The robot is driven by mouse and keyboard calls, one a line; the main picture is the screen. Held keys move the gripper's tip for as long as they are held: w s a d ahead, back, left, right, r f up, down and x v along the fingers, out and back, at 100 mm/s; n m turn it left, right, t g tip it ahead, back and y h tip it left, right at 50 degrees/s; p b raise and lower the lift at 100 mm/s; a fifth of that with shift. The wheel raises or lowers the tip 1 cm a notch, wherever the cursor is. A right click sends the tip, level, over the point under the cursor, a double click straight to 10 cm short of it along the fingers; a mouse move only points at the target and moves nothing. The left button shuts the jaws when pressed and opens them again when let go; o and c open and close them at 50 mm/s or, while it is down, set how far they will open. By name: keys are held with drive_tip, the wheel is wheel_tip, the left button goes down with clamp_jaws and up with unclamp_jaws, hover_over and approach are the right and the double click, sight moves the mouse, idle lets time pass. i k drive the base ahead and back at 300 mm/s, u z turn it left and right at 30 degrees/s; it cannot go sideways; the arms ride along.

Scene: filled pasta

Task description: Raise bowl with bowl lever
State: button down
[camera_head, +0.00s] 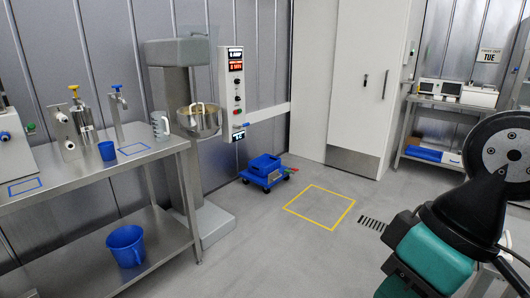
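The metal mixing bowl (208,130) hangs on the grey floor-standing mixer (181,100) at the left centre, below the mixer's head. A pale tool shows inside the bowl, above its rim. A control panel (230,88) with red displays and several buttons stands just right of the bowl. A small lever-like part (240,126) shows low on the panel. I cannot tell if it is the bowl lever. My teal and black arm fills the lower right, far from the mixer. My gripper's fingers do not show.
A steel table (100,170) with taps and jugs stands left of the mixer, a blue bucket (125,245) on its lower shelf. A blue wheeled cart (265,170) sits right of the mixer. Open floor with a yellow marked square (289,209) lies between my arm and the mixer.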

sight(234, 126)
drive_tip(key=z, duration=0.05)
drive_tip(key=i, duration=2.65)
drive_tip(key=u, duration=0.6)
drive_tip(key=i, duration=1.6)
drive_tip(key=u, duration=0.4)
